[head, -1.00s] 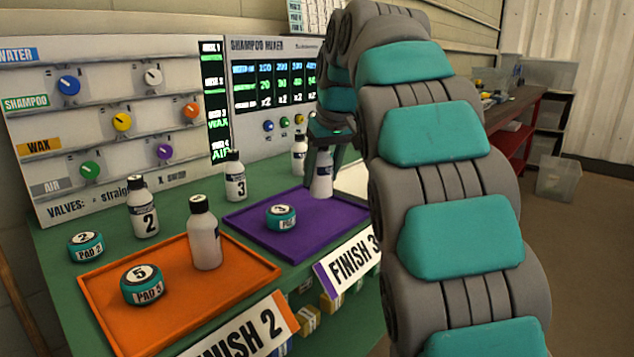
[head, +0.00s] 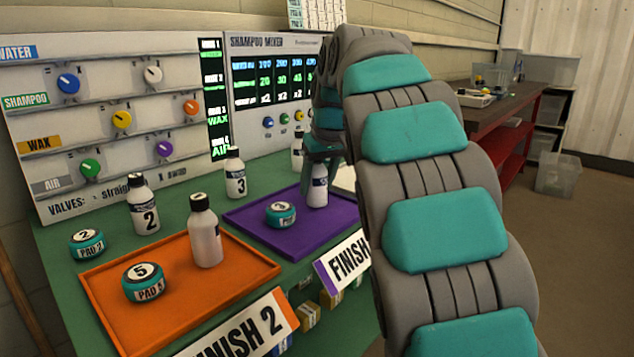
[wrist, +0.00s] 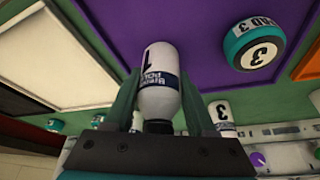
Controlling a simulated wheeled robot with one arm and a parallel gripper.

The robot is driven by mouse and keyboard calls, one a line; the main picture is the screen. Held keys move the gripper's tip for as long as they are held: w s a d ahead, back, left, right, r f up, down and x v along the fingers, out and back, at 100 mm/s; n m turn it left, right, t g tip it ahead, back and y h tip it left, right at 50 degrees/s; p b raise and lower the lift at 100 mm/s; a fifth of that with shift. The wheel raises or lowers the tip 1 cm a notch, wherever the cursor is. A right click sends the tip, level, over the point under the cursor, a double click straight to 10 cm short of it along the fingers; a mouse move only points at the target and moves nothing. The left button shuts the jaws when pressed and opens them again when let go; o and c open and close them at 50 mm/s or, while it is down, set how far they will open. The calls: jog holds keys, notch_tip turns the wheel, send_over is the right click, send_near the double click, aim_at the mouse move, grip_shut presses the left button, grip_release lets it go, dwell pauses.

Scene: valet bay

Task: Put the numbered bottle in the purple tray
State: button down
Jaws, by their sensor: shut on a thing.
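My gripper (head: 320,170) is shut on a white bottle (head: 318,192) with a dark label. In the wrist view the bottle (wrist: 158,72) shows a number 1, its dark cap is toward my gripper (wrist: 160,100), and its base points away. In the head view the bottle is upright over the back right part of the purple tray (head: 262,234). Its base looks at or just above the tray floor; I cannot tell whether it touches. A teal round pad (head: 281,215), marked 3 in the wrist view (wrist: 254,45), sits in the tray to the left of the bottle.
An orange tray (head: 165,318) holds a plain bottle (head: 205,235) and a pad marked 5 (head: 144,283). Bottles marked 2 (head: 143,207) and 3 (head: 235,177) and another pad (head: 87,244) stand on the green bench. Another bottle (head: 297,152) is behind my gripper, partly hidden.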

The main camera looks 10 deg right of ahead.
aim_at(320, 167)
jog(key=shift+f, duration=0.15)
jog(key=shift+c, duration=1.1)
grip_release()
jog(key=v, duration=0.9)
jog(key=shift+s+r, duration=0.1)
jog(key=shift+r, duration=0.25)
jog(key=shift+p+v, duration=0.85)
jog(key=shift+v, duration=0.45)
